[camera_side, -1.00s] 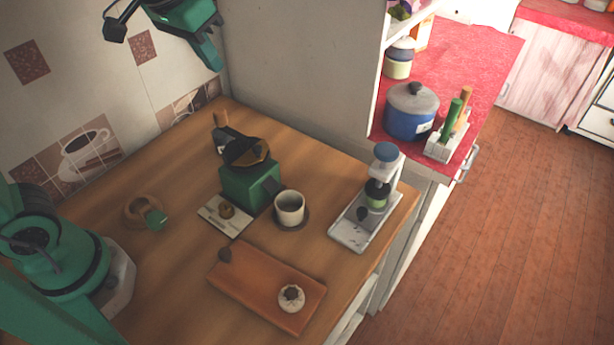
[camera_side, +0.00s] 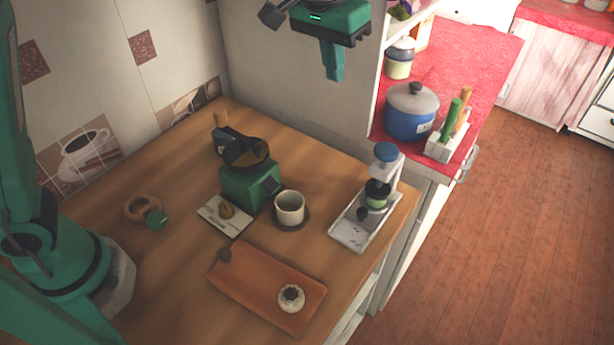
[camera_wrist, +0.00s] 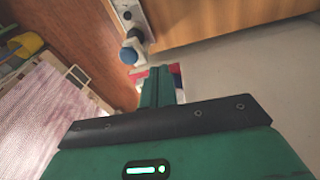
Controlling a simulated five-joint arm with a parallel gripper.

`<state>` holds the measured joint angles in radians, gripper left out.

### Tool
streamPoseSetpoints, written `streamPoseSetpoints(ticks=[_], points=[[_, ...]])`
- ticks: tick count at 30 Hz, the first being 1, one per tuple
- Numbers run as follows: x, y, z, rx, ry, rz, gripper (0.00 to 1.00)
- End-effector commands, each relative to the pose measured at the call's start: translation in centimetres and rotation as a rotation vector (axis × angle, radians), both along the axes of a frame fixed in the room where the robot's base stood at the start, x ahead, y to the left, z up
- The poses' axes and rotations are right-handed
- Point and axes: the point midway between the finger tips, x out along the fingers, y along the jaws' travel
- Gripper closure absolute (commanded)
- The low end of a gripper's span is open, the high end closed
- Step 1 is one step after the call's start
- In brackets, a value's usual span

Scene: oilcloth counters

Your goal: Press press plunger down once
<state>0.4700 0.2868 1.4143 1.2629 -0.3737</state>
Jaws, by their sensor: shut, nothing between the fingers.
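The press (camera_side: 366,211) stands at the right end of the wooden counter, on a pale tray-like base. Its plunger has a round blue knob (camera_side: 386,152) on top, standing raised above the dark and green middle part. In the wrist view the blue knob (camera_wrist: 129,55) shows just beyond and left of my fingertips. My gripper (camera_side: 334,78) is shut and empty, pointing down, high above the counter and to the left of the press. In the wrist view its closed green fingers (camera_wrist: 160,72) point toward the press, apart from it.
A green grinder (camera_side: 248,187), a cup (camera_side: 289,207) and a wooden board (camera_side: 255,287) with a small white item stand left of the press. Behind it, a red counter (camera_side: 478,60) holds a blue pot (camera_side: 408,116) and a utensil block (camera_side: 447,147). A wall panel rises behind the counter.

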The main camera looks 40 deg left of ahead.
Motion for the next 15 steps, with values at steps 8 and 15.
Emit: streamPoseSetpoints(ticks=[8, 15], points=[[1.6, -5.4, -2.4, 0.017, 0.047, -0.018, 1.00], [2.2, -8.6, -4.1, 0.028, 0.075, -0.026, 1.00]])
